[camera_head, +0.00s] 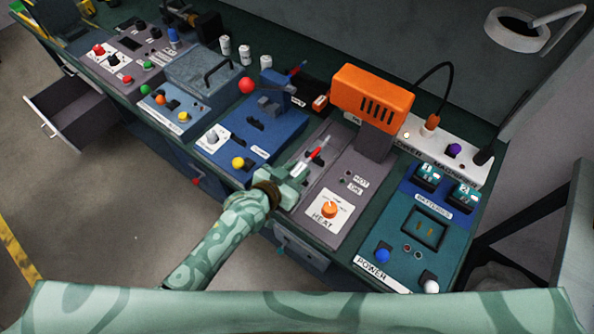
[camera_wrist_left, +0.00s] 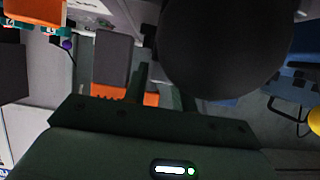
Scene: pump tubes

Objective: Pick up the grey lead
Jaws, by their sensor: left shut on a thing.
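My left gripper (camera_head: 298,172) is over the upper part of the grey HEAT panel (camera_head: 345,192) in the head view. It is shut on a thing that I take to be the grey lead. A slim pale grey piece with a red part (camera_head: 316,154) shows at the fingertips, but I cannot tell whether it is part of what is held. In the left wrist view a large dark grey round shape (camera_wrist_left: 215,45) is close to the camera and hides much of the space by the fingers (camera_wrist_left: 165,88). My right gripper is not in view.
An orange-topped unit (camera_head: 372,92) stands just behind the HEAT panel. A teal battery panel (camera_head: 407,254) is to the right, and a blue panel (camera_head: 262,125) with a yellow button is to the left. A white power strip (camera_head: 470,165) is at the back right. A drawer (camera_head: 80,110) is open at the left.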

